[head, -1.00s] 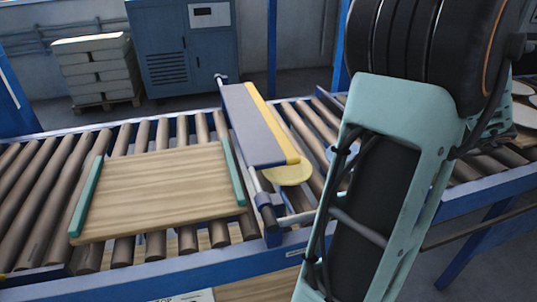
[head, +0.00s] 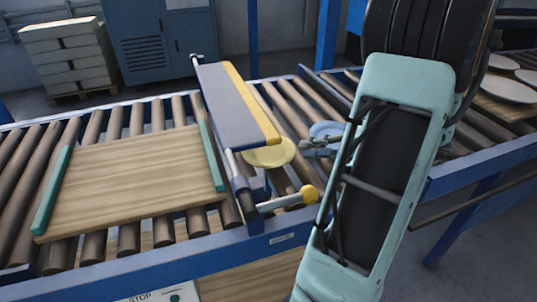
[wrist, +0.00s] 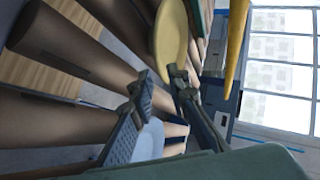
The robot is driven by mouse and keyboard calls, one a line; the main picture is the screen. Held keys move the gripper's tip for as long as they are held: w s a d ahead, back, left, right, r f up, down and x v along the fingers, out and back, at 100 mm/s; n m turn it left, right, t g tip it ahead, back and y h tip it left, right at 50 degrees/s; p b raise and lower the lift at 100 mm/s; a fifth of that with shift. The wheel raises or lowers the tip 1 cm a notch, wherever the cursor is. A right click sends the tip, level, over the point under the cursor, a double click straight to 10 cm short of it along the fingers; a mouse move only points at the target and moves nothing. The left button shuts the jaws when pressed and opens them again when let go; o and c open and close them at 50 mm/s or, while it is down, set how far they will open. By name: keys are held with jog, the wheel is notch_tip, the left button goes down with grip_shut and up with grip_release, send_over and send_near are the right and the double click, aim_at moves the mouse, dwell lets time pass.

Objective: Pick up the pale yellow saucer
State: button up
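The pale yellow saucer (head: 270,153) lies on the rollers, partly under the grey and yellow guard bar in the head view. It also shows at the top middle of the wrist view (wrist: 171,35), seen at a steep slant. My gripper (head: 306,145) is just right of the saucer, its fingertips pointing toward the saucer's right edge. In the wrist view my gripper (wrist: 158,82) has its two fingers apart with nothing between the tips. The saucer is beyond the tips, and I cannot tell whether the right finger touches it.
A light blue saucer (head: 326,130) lies behind my gripper. The guard bar (head: 238,105) crosses the conveyor close to the yellow saucer. A wooden board (head: 130,180) lies left; pale plates (head: 508,88) are at right.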

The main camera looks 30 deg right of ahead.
aim_at(296, 162)
jog(key=x, duration=0.4)
jog(key=shift+w+a+f+b, duration=0.15)
jog(key=shift+a+b, duration=0.05)
jog(key=shift+b, duration=0.15)
grip_shut()
